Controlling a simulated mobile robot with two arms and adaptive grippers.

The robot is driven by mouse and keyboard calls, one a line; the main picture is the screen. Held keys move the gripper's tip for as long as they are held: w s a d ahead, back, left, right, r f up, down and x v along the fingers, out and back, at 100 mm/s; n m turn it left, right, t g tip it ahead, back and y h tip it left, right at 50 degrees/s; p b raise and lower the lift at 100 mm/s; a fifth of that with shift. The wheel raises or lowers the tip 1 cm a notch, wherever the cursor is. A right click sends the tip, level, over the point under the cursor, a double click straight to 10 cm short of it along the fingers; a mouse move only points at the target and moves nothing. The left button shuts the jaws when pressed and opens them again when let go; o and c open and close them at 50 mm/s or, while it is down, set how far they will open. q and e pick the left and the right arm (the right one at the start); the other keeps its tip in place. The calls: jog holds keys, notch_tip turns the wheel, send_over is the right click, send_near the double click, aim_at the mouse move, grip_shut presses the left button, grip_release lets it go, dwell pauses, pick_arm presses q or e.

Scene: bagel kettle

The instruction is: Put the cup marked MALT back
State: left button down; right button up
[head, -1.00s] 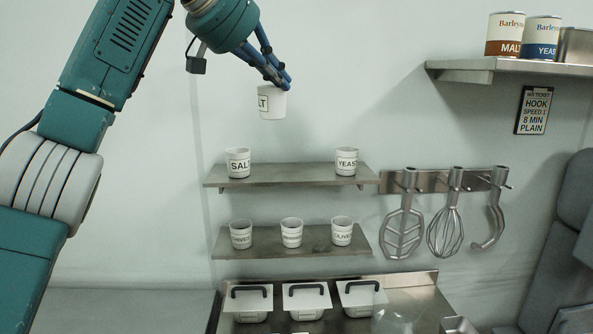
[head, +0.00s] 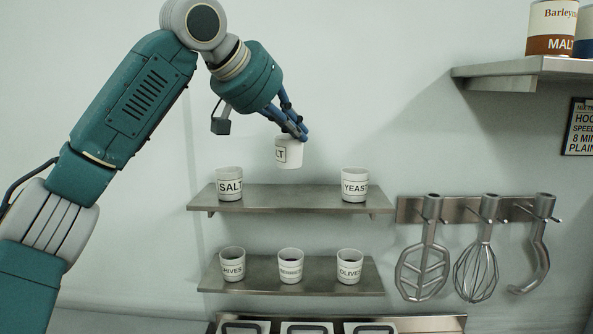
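A white cup (head: 289,153) hangs from my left gripper (head: 297,132). The visible part of its label ends in "LT"; the rest is turned out of sight. The fingers are closed on its rim from above. The cup is upright, above the gap on the upper shelf (head: 290,199) between the cup marked SALT (head: 229,184) and the cup marked YEAST (head: 355,185). It appears clear of the shelf, and how far in front of it I cannot tell. My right gripper is not in view.
The lower shelf (head: 318,283) holds cups marked CHIVES (head: 232,264) and OLIVES (head: 350,266), with another cup (head: 290,266) between them. A rack (head: 465,210) with a paddle, whisk and hook is at right. A MALT can (head: 551,28) stands on the high shelf (head: 520,72).

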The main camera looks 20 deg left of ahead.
pick_arm(q)
notch_tip(320, 180, down, 7)
jog(key=shift+r, duration=0.1)
jog(key=shift+s, duration=0.15)
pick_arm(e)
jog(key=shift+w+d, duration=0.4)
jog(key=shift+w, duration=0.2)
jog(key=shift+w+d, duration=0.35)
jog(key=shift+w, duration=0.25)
